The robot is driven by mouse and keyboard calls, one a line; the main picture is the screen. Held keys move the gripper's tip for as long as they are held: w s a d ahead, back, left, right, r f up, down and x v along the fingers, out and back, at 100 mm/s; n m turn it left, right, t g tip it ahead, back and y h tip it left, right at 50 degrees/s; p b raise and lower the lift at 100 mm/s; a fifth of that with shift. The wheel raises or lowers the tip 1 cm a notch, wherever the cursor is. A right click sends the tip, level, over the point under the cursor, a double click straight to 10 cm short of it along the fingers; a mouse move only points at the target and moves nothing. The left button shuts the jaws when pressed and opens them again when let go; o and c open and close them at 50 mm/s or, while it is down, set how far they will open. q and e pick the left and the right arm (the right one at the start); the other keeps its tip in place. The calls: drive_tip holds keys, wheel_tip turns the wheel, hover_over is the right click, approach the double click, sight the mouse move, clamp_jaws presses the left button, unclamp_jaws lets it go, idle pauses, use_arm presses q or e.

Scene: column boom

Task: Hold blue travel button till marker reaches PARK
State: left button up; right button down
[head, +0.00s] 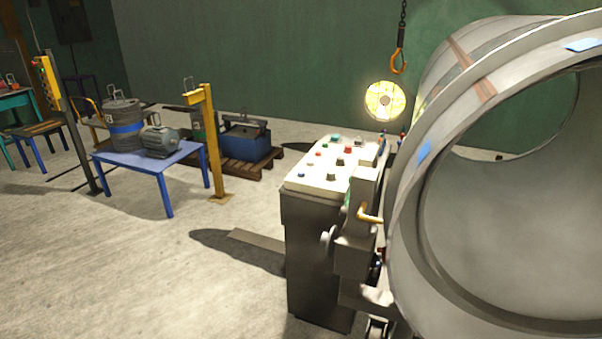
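A control console (318,240) with a cream sloped top (316,177) stands in the middle of the head view. Its top carries several small buttons and knobs in red, green, black and blue. A small blue button (301,174) shows near its front left edge; I cannot tell whether it is the travel button. No label, PARK mark or marker can be read from here. Neither of my grippers is in view.
A large grey ring-shaped cylinder (405,215) with blue patches fills the right, close beside the console. An orange hook (398,57) hangs above a round yellow lamp (385,100). A blue table (185,153) with a motor (160,142) and a yellow post (214,150) stand left. Floor front left is clear.

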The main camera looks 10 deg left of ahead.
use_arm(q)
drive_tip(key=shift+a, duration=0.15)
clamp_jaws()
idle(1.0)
